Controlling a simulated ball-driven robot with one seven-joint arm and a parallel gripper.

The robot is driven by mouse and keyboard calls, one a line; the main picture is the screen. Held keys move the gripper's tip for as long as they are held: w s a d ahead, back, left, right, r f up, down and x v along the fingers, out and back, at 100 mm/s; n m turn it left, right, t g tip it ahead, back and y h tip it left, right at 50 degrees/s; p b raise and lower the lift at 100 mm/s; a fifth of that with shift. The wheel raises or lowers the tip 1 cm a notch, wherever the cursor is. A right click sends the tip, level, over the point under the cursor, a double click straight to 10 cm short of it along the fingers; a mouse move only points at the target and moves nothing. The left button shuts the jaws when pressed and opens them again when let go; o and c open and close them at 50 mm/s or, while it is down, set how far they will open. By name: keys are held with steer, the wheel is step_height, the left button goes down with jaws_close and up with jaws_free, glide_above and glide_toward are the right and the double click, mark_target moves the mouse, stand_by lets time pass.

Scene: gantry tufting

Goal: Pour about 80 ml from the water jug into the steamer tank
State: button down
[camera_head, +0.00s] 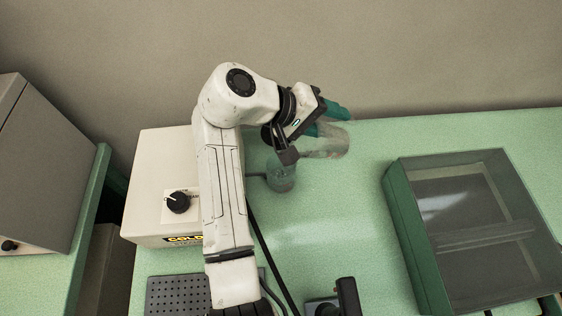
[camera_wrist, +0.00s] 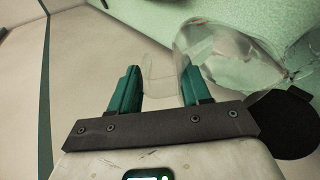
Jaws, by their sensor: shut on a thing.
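A clear cylindrical vessel, apparently the steamer tank (camera_head: 281,180), stands upright below and left of the jug, beside the cream steamer box (camera_head: 155,190). My gripper partly hides the gap between jug and tank. Water levels and any stream cannot be made out.
The steamer box has a black dial (camera_head: 178,202) and a "COLD" label. A green case with a clear lid (camera_head: 470,210) stands at the right. A perforated dark plate (camera_head: 178,295) and dark cables lie in front. The worktop (camera_head: 350,215) between tank and case is clear.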

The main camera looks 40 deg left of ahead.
mark_target(343, 132)
steer(key=shift+s+a+r+t+h, duration=0.2)
steer(key=shift+s+r+t+h, duration=0.15)
steer(key=shift+t, duration=0.25)
stand_by(0.7)
steer(key=shift+w, duration=0.2)
steer(key=w+f+g+y, duration=0.1)
steer(key=d+f+g+y, duration=0.1)
steer(key=g, duration=0.1)
steer(key=shift+w+d+f, duration=0.1)
steer(key=shift+w+f, duration=0.05)
steer(key=shift+w, duration=0.25)
steer(key=shift+w+d+g+p, duration=0.25)
steer(key=shift+w+g+p, duration=0.05)
steer(key=shift+p, duration=0.4)
steer(key=shift+w+d+f+g+y+p, duration=0.2)
steer(key=shift+w+f+g+y+p, duration=0.25)
steer(key=shift+f+p, duration=0.1)
steer(key=shift+w+d+f+g, duration=0.15)
steer(key=shift+f+g, duration=0.1)
steer(key=shift+f, duration=0.15)
steer(key=shift+w, duration=0.1)
